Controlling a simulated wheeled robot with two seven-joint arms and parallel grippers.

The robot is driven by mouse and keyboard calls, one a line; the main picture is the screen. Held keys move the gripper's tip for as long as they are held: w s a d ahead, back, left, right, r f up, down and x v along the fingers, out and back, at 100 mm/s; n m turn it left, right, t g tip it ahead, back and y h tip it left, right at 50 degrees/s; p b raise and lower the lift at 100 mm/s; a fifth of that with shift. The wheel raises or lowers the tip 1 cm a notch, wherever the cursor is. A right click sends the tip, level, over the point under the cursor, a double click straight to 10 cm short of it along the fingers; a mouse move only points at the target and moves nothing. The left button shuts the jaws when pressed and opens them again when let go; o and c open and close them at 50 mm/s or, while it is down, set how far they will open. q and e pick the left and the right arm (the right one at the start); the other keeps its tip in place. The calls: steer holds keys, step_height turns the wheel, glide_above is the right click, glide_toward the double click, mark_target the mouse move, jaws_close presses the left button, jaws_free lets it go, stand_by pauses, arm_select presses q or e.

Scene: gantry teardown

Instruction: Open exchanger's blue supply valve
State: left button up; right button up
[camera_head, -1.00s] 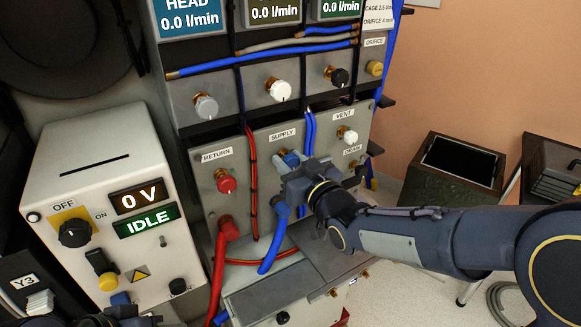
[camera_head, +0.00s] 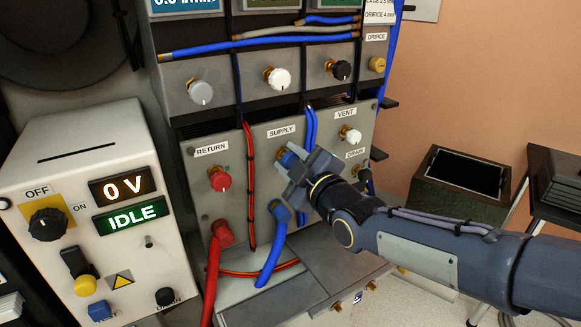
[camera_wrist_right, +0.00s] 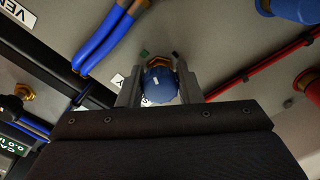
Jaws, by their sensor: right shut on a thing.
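The blue supply valve knob (camera_head: 288,158) sits on the grey panel below the SUPPLY label (camera_head: 281,132). My right gripper (camera_head: 295,165) reaches it from the lower right and hides much of it in the head view. In the right wrist view the blue knob (camera_wrist_right: 161,88) lies between the two grey fingers of the gripper (camera_wrist_right: 159,83), which are shut on it. A pale mark shows on the knob's face, and a brass stem shows behind it. My left gripper is not in view.
The red return knob (camera_head: 220,179) is left of the supply knob, and the white vent knob (camera_head: 350,134) is to the right. A blue hose (camera_head: 270,255) and a red hose (camera_head: 212,280) hang below. A control box (camera_head: 100,215) reads 0 V and IDLE.

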steer(key=n+b, duration=0.1)
steer(key=n, duration=0.4)
steer(key=shift+n, duration=0.3)
stand_by(0.4)
steer(key=o, duration=1)
steer(key=p+v, duration=0.1)
steer(key=v, duration=0.6)
steer(key=shift+s+d, duration=0.25)
steer(key=shift+s, duration=0.05)
